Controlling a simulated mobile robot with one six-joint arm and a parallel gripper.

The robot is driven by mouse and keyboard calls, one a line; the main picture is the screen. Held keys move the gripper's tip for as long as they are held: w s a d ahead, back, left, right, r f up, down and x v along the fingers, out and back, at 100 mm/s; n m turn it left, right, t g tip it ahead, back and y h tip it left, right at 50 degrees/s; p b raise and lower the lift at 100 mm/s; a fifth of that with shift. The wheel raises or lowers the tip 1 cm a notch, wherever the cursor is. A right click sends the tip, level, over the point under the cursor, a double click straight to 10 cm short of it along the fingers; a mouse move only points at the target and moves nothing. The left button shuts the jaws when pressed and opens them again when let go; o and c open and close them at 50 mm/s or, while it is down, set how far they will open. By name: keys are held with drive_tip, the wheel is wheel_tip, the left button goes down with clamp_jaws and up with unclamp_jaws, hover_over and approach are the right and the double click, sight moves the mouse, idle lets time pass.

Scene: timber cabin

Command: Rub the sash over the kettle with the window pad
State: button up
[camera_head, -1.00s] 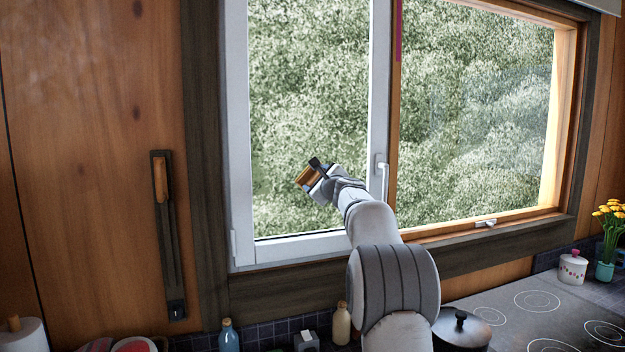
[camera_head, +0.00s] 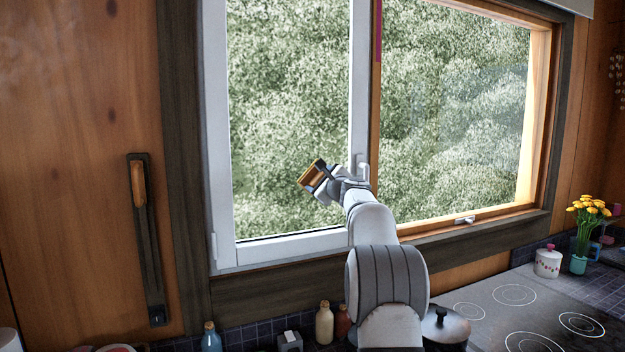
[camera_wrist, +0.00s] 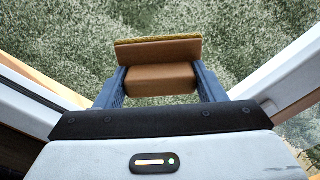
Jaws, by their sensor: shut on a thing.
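The window pad (camera_head: 312,173) is a brown block with a thin yellowish edge, and it also shows in the wrist view (camera_wrist: 158,52). My gripper (camera_head: 321,183) is shut on it; both blue fingers clasp its sides in the wrist view (camera_wrist: 160,82). The pad is in front of the lower right glass of the white-framed left sash (camera_head: 285,110), close to its handle (camera_head: 364,172). I cannot tell whether it touches the glass. The right sash (camera_head: 460,110) has an orange wooden frame. I cannot make out a kettle; my arm hides part of the counter.
A white canister (camera_head: 547,262) and yellow flowers (camera_head: 588,205) stand farther right. Bottles, one blue (camera_head: 210,338) and one cream (camera_head: 324,323), line the counter below the window.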

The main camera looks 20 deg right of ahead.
drive_tip(key=shift+d, duration=0.25)
drive_tip(key=s+b, duration=0.4)
drive_tip(key=s, duration=0.2)
drive_tip(key=shift+b, duration=0.3)
drive_tip(key=shift+s, duration=0.1)
